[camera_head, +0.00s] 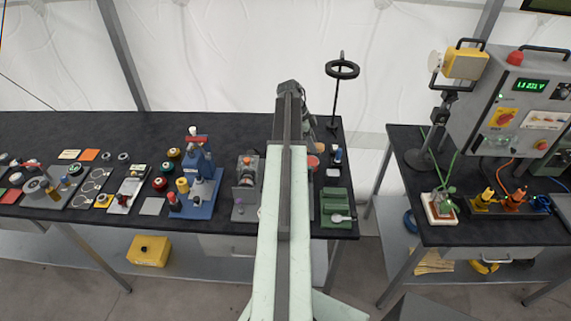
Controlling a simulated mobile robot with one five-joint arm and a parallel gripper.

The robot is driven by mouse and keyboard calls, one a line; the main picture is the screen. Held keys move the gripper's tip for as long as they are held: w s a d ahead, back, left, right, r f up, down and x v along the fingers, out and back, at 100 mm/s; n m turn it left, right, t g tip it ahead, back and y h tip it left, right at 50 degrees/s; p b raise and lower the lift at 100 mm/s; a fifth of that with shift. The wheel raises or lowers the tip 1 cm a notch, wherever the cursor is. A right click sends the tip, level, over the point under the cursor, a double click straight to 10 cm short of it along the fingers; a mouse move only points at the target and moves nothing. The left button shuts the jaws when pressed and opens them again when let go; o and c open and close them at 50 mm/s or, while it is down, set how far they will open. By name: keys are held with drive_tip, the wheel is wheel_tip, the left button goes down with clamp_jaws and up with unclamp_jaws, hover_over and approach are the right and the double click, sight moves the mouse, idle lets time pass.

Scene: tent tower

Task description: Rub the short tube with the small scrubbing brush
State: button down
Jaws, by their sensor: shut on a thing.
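My arm reaches forward over the right part of the long black table (225,125), and its dark far end shows near the table's back edge. My gripper's jaws are hidden behind the arm, so I cannot see what is between them. I cannot make out the short tube or the small scrubbing brush. The arm covers a strip of the table. A green tray (337,194) stands just right of the arm, with a pale spoon-like thing (342,218) at its front.
A ring lamp (342,70) stands at the back right. A grey device (246,187) and a blue press (200,170) stand left of the arm. Several small parts fill the left side. A gap separates the second table (425,165), which bears a control box (515,105).

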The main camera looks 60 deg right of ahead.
drive_tip(key=shift+s+a+r, duration=0.1)
drive_tip(key=shift+a, duration=0.05)
drive_tip(key=s+a+r+p, duration=0.1)
drive_tip(key=a, duration=0.8)
drive_tip(key=s+a+r+p, duration=0.1)
drive_tip(key=a+p, duration=0.1)
drive_tip(key=a, duration=0.6)
drive_tip(key=shift+s+a+r+n, duration=0.3)
drive_tip(key=shift+s+a+r, duration=0.05)
drive_tip(key=shift+a+r, duration=0.05)
